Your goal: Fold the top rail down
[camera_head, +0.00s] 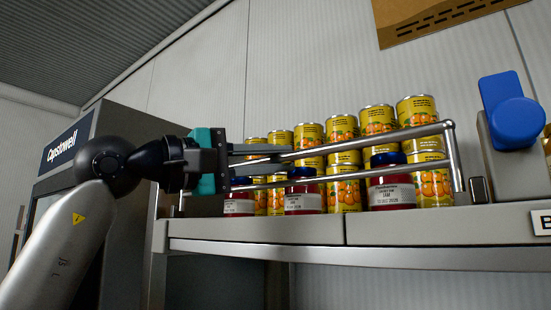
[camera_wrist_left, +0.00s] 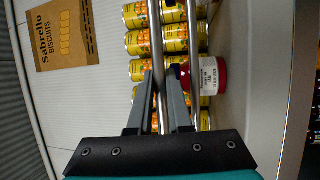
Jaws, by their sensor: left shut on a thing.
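The silver top rail (camera_head: 385,138) runs along the front of the shelf, raised above a lower bar (camera_head: 400,168) and joined to an upright end post (camera_head: 454,160) at the right. My left gripper (camera_head: 285,153) reaches in from the left and is shut on the top rail near its left part. In the left wrist view the top rail (camera_wrist_left: 156,40) passes between the two fingers (camera_wrist_left: 159,85); the lower bar (camera_wrist_left: 192,40) runs beside it. The rail's left end is hidden behind my gripper. My right gripper is not in view.
Stacked yellow cans (camera_head: 343,190) and red jam jars (camera_head: 392,190) stand behind the rails on the grey shelf (camera_head: 400,226). A blue-topped device (camera_head: 512,115) stands at the right. A cardboard biscuit box (camera_wrist_left: 62,35) is seen above. A dark cabinet (camera_head: 110,130) stands behind my arm.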

